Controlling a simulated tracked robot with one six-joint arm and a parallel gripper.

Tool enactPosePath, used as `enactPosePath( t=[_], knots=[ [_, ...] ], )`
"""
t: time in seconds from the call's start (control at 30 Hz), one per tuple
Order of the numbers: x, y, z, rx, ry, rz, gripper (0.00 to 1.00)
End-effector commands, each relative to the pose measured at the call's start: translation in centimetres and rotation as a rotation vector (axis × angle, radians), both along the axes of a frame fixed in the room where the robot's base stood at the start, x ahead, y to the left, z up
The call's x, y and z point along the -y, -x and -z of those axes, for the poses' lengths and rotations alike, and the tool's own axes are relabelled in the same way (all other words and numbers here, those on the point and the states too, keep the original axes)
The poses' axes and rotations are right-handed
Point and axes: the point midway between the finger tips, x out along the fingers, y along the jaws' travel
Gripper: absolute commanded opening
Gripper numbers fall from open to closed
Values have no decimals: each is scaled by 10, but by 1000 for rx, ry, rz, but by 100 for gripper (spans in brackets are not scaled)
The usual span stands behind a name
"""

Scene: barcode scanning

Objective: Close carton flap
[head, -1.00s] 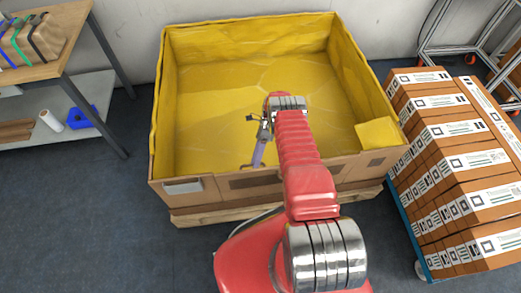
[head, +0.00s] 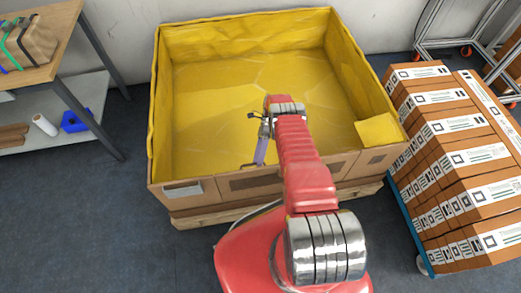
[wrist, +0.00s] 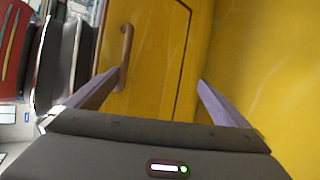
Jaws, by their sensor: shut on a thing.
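A large open carton (head: 163,100) with a wrinkled yellow lining stands on a wooden pallet. Its brown front wall carries a darker outlined flap panel (head: 255,182). My gripper (head: 258,158) points down just inside that front wall, partly hidden by my red arm. In the wrist view my purple fingers (wrist: 158,76) stand on either side of a yellow panel, the carton flap (wrist: 152,55), which has a dark outline and a brown-edged slot. The gripper is shut on the flap, though the contact itself is hard to see.
A pallet of labelled brown boxes (head: 455,133) stands close to the carton's right. A yellow piece (head: 379,130) lies at the carton's front right corner. A shelf table (head: 60,85) is at the left. Grey floor (head: 90,215) is free at front left.

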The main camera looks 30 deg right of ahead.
Motion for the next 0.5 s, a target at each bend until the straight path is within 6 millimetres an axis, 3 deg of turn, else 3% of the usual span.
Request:
enactPosePath(
  t=[0.03, 0.5],
  knots=[
    [21, -18, 6, 83, 51, 2, 82],
    [26, -20, 11, 82, 52, -9, 82]
  ],
)
